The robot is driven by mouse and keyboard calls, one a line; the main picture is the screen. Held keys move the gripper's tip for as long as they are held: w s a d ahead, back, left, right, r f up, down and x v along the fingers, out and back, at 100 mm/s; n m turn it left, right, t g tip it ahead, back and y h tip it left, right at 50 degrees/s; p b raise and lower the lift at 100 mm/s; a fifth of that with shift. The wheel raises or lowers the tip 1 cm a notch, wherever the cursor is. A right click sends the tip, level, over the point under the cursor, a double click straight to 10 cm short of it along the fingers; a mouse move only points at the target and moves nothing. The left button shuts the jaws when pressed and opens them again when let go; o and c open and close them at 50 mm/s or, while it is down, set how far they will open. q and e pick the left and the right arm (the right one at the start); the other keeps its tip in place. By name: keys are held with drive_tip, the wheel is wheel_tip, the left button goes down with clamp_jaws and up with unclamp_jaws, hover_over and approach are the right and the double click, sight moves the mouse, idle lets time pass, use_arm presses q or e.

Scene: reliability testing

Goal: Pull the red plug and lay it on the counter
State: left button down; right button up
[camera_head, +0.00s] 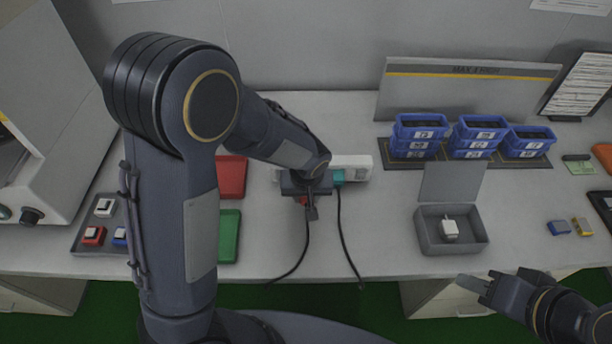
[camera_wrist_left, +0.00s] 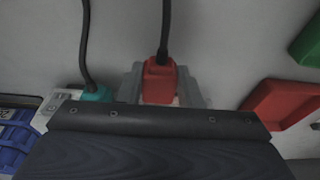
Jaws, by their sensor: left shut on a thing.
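The red plug (camera_wrist_left: 159,80) with its black cord sits between the grey fingers of my left gripper (camera_wrist_left: 162,88) in the left wrist view. The gripper is shut on it. In the head view only a bit of the red plug (camera_head: 304,200) shows below my left gripper (camera_head: 311,205). The white power strip (camera_head: 358,163) lies behind the gripper on the counter (camera_head: 385,235). The gripper hides part of the strip, and I cannot tell whether the plug is seated in it. My right gripper (camera_head: 474,286) is at the front edge, lower right; its jaw opening is unclear.
A teal plug (camera_head: 338,178) is in the strip beside my left gripper. Red (camera_head: 232,175) and green (camera_head: 229,237) trays lie left. A grey open box (camera_head: 430,240) holding a white item and stacked blue bins (camera_head: 418,133) stand right. Bare counter lies between strip and box.

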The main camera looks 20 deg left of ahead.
use_arm(q)
drive_tip(key=shift+s, duration=0.1)
idle(0.4)
drive_tip(key=b, duration=0.1)
hover_over(281, 223)
drive_tip(key=shift+s, duration=0.4)
idle(0.7)
drive_tip(key=shift+d+f+b, duration=0.1)
drive_tip(key=shift+f+b, duration=1.45)
drive_tip(key=c, duration=0.9)
unclamp_jaws()
drive_tip(key=shift+r, duration=0.1)
drive_tip(key=p+v, duration=0.2)
drive_tip(key=v, duration=0.5)
drive_tip(key=shift+r, duration=0.35)
drive_tip(key=shift+s, duration=0.1)
